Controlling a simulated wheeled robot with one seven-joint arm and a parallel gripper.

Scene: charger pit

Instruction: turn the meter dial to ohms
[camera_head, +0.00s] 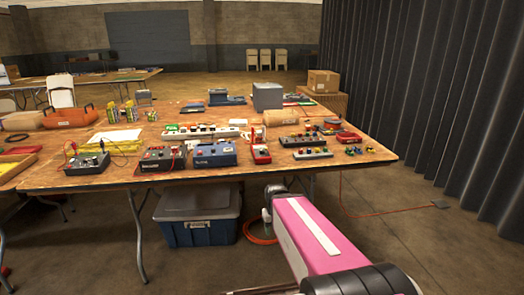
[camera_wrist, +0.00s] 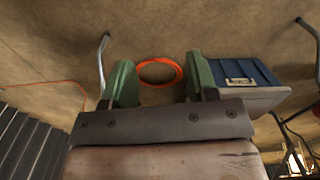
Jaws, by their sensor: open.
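A small red device (camera_head: 261,153), which looks like the meter, stands near the front edge of the table, right of a blue box. Its dial is too small to read, and I cannot tell where it points. My gripper (camera_wrist: 160,65) is open and empty in the wrist view, its two green fingers spread wide above the floor. In the head view my pink arm reaches toward the table, with its end in front of and below the table's front edge, apart from the red device. The meter does not show in the wrist view.
The wooden table (camera_head: 330,168) also holds a blue box (camera_head: 214,153), a dark red-and-black box (camera_head: 163,158), a wired black box (camera_head: 87,164) and terminal strips (camera_head: 312,153). A lidded blue bin (camera_head: 200,232) and an orange coil (camera_wrist: 160,84) are on the floor. A dark curtain is at right.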

